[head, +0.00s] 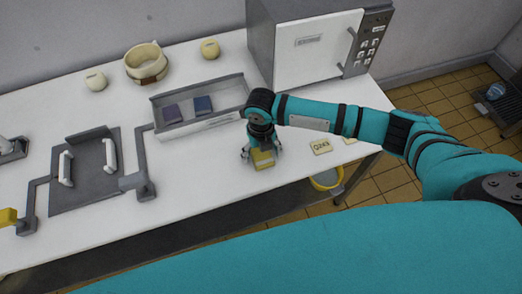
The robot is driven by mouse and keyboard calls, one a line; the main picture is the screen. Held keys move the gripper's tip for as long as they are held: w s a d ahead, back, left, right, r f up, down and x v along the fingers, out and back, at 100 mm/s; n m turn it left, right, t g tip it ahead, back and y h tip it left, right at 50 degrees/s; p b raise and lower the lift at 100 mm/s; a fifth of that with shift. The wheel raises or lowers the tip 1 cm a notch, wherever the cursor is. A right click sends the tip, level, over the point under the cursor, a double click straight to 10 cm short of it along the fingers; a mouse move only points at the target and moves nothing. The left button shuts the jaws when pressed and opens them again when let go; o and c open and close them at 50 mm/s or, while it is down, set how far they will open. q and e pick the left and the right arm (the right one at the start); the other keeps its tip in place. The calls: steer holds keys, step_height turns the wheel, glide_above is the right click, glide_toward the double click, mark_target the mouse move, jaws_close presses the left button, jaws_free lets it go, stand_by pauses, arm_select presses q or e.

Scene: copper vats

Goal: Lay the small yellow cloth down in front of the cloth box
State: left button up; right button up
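The small yellow cloth (263,160) is on the white table near its front edge, below and a little right of the cloth box's right end. The cloth box (222,118) is a long, shallow grey box holding two dark blue folded cloths. My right gripper (262,151) points down right over the yellow cloth. Its fingers are spread to either side of the cloth and look open. The gripper hides the cloth's far part, and I cannot tell whether the fingers touch it. My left gripper is not in view.
A large grey-white appliance (310,48) stands behind my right arm. Pale labelled pieces (321,146) lie right of the gripper. A grey plate with white handles (86,170) and grey fixtures (138,181) occupy the left. A yellow-rimmed bucket (326,179) stands below the front edge.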

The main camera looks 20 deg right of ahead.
steer(key=shift+r, duration=0.2)
step_height(320, 180, up, 12)
steer(key=b, duration=0.1)
steer(key=shift+b, duration=0.35)
